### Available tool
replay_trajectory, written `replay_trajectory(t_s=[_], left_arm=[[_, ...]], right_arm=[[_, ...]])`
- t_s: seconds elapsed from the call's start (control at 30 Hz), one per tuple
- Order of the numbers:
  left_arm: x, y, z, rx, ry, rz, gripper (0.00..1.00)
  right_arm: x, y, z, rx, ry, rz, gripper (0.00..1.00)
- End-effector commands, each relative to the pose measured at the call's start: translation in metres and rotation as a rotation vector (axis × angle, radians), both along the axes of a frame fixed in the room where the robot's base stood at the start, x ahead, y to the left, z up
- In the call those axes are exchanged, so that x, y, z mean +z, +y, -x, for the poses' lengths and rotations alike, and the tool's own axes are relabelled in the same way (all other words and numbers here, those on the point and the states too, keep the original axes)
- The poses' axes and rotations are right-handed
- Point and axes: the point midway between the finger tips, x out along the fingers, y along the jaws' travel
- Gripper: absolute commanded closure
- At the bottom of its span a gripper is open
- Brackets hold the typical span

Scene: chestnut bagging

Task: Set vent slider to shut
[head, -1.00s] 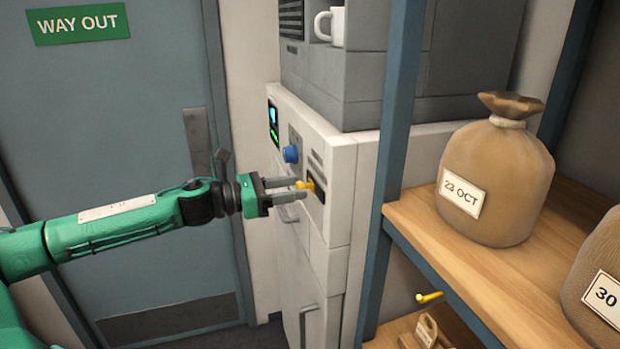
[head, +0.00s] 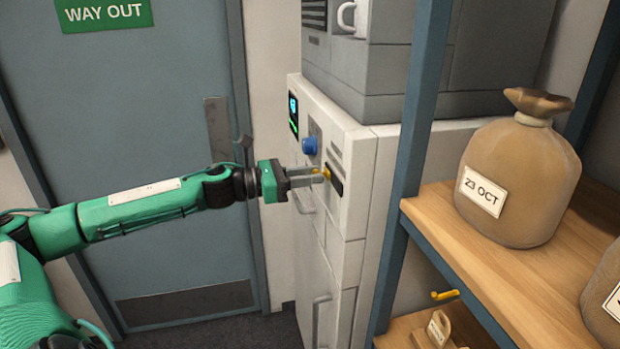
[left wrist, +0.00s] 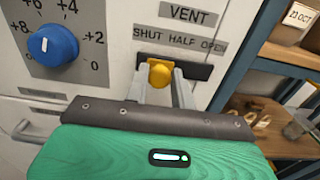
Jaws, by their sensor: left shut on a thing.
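The vent slider's yellow knob (left wrist: 159,73) sits in a dark horizontal slot (left wrist: 203,72) under the VENT label. In the left wrist view it is below the gap between SHUT and HALF, nearer SHUT. In the head view the knob (head: 327,173) shows at the far-left part of the slot (head: 337,184). My left gripper (head: 322,175) has its fingers on either side of the knob and is shut on it. The fingers also show in the left wrist view (left wrist: 160,80), partly hiding the slot. My right gripper is not in view.
A blue dial (head: 309,145) and a lit display (head: 293,116) are on the same white cabinet (head: 362,190), close to my gripper. A blue shelf post (head: 412,140) stands to the right, with a sack (head: 520,185) on the wooden shelf (head: 437,220). A door (head: 120,130) is behind my arm.

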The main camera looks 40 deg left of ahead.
Motion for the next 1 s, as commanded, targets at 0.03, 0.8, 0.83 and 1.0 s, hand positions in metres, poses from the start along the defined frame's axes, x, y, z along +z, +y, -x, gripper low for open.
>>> replay_trajectory(t_s=[0.03,0.8,0.83,1.0], left_arm=[[0.003,0.005,-0.004,0.003,-0.004,0.001,1.00],[0.001,0.012,-0.010,0.001,0.000,0.000,0.54],[0.001,0.012,-0.010,0.001,0.000,0.000,0.54],[-0.001,0.015,-0.011,-0.001,-0.001,-0.001,0.54]], right_arm=[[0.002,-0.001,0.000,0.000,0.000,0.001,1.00],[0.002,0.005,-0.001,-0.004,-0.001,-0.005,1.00],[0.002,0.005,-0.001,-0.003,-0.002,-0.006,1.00],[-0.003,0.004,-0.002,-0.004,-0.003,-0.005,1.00]])
